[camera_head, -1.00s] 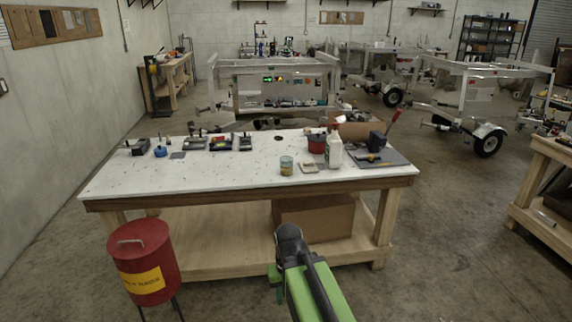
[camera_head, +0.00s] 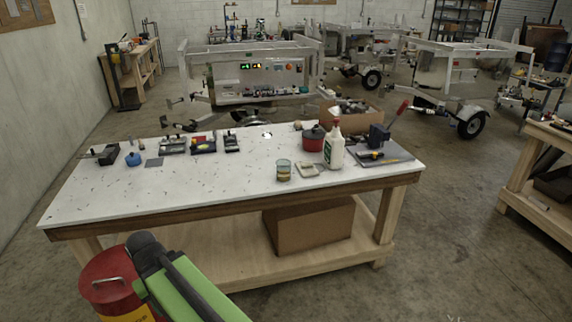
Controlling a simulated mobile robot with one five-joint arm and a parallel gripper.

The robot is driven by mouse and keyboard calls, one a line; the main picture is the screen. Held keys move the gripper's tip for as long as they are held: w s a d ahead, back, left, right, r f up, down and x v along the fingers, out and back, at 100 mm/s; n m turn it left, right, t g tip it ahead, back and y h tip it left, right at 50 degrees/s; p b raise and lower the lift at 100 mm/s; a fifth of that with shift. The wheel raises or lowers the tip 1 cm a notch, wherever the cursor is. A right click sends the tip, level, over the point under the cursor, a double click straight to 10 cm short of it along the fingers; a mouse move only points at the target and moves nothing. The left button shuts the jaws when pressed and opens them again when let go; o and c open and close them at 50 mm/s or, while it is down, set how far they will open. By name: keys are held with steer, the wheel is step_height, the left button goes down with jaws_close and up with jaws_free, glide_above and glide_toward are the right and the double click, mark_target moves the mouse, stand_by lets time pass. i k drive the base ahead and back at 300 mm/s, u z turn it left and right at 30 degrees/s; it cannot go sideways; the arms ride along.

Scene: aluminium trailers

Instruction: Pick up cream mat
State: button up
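The cream mat (camera_head: 307,170) looks like a small pale square piece lying on the white tabletop, right of centre near the front. It sits between a small jar (camera_head: 283,170) and a white bottle (camera_head: 334,150). Only my green and black arm shows at the lower left, in front of the table and well apart from the mat. My gripper's fingers are not visible.
The white worktable (camera_head: 190,195) holds a red pot (camera_head: 313,138), a grey mat (camera_head: 395,151) with tools, and several devices at the back left. A red bin (camera_head: 105,272) stands at the front left, partly behind my arm. A cardboard box (camera_head: 310,228) sits on the lower shelf.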

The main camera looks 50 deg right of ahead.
mark_target(306, 169)
steer(key=z, duration=0.05)
steer(key=i, duration=1)
steer(key=z, duration=0.45)
